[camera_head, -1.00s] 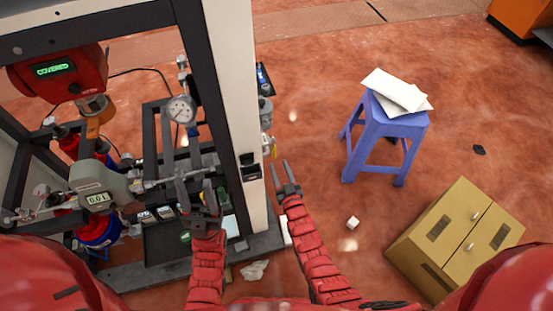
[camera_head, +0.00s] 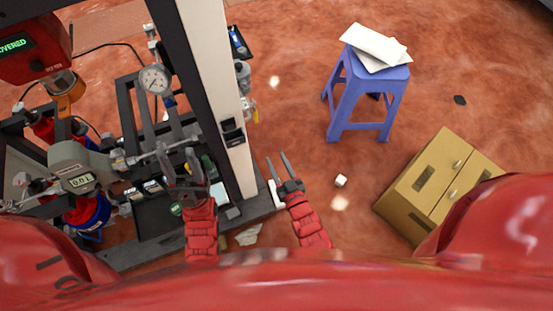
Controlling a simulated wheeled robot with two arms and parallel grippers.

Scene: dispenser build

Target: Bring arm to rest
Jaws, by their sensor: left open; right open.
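My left gripper (camera_head: 178,168) is at the lower left, in front of the dispenser frame's lower shelf. Its two dark fingers are apart and nothing shows between them. My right gripper (camera_head: 280,170) is to the right of the white post, over the open floor. Its fingers are spread and empty. Both red forearms reach up from my red body at the bottom of the view. The dispenser frame (camera_head: 217,90) fills the left side, with a round dial gauge (camera_head: 155,79) and a grey meter (camera_head: 70,164) on it.
A blue stool (camera_head: 365,95) with white papers (camera_head: 374,45) stands at the upper right. A tan cabinet (camera_head: 425,190) stands at the lower right. A small white cube (camera_head: 341,180) lies on the floor. The floor between post and stool is clear.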

